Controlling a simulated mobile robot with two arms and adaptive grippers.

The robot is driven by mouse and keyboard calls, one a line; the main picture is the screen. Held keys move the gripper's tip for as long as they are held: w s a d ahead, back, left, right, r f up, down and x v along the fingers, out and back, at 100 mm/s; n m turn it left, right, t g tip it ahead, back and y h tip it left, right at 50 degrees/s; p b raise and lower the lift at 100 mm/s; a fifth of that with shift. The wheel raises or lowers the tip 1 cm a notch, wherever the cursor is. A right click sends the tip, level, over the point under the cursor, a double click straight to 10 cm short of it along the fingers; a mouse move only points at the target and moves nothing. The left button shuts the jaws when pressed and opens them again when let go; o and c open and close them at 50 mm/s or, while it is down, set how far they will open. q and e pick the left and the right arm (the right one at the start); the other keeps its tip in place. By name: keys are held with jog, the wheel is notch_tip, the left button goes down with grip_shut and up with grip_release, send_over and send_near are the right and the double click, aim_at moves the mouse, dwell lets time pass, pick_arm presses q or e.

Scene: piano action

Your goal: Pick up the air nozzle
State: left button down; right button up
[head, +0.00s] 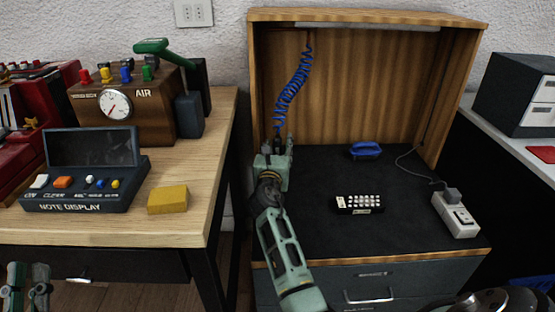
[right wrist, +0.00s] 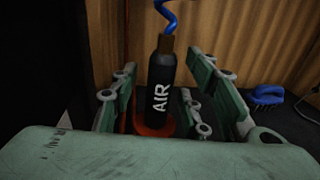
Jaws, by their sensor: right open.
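The air nozzle (right wrist: 161,85) is a black upright cylinder marked AIR in the right wrist view. A blue coiled hose (head: 293,85) runs up from its top, and a red-orange base shows at its foot. My right gripper (right wrist: 165,100) is open, with its fingers on either side of the nozzle and no clear grip on it. In the head view my right gripper (head: 276,150) is at the left side of the wooden booth and hides most of the nozzle. My left gripper (head: 27,287) is low at the left edge, its opening unclear.
The booth (head: 368,16) has a back wall and side panels close to my right gripper. On its dark floor are a blue brush (head: 365,150), a remote-like keypad (head: 358,204) and a power strip (head: 456,215). A wooden table (head: 190,225) with devices stands at left.

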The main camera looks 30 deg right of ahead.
grip_shut()
dwell(0.3)
jog(key=shift+r, duration=0.15)
